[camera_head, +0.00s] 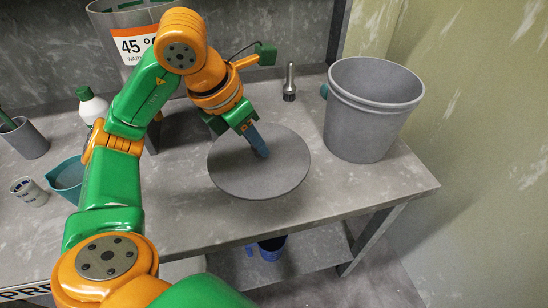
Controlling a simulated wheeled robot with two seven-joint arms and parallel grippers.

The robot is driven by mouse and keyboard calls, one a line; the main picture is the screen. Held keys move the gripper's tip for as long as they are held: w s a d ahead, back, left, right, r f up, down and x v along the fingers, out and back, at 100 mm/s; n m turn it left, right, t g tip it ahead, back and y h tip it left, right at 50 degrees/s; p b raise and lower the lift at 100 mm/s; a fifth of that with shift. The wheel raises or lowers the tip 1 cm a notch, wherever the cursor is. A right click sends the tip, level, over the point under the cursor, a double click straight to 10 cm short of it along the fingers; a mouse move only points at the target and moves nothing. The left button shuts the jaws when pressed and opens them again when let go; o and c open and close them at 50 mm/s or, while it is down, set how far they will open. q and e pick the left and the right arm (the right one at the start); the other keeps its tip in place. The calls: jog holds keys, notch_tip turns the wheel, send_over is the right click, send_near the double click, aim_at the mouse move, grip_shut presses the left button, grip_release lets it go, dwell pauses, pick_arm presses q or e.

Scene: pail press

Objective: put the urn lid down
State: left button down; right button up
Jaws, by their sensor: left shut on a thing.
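The urn lid (285,172) is a flat grey disc in the middle of the view, over the front part of the bench. My left gripper (256,142) is above it and shut at its middle, with a blue piece reaching down to the disc. The lid's handle is hidden by the gripper. I cannot tell whether the lid touches the bench top or hangs just above it. The urn (113,32), grey with an orange and white "45 °C" label, stands at the back left, partly behind my left arm. My right gripper is not in view.
A grey pail (370,115) stands right of the lid. A small metal tool (289,85) stands behind it. A white bottle (92,105), a grey cup (26,140), a teal jug (68,178) and a patterned cup (29,190) are at left. The bench (395,188) is bare at front right.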

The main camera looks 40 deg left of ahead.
aim_at(268, 133)
pick_arm(q)
jog(key=w+f, duration=0.2)
jog(key=w+a+f, duration=0.1)
jog(key=w+f, duration=0.1)
jog(key=w, duration=0.1)
jog(key=w+f, duration=0.2)
jog(key=shift+w+a+f+p, duration=0.25)
jog(key=shift+w+a+p, duration=0.05)
jog(key=shift+a, duration=0.05)
jog(key=f, duration=0.3)
jog(key=shift+w+a+f+p, duration=0.1)
jog(key=shift+w+f+p, duration=0.25)
jog(key=shift+f, duration=0.35)
jog(key=c, duration=0.7)
grip_release()
jog(key=shift+r, duration=0.1)
jog(key=shift+r, duration=0.25)
jog(key=v, duration=1.1)
jog(key=shift+s+r, duration=0.15)
jog(key=shift+r, duration=0.25)
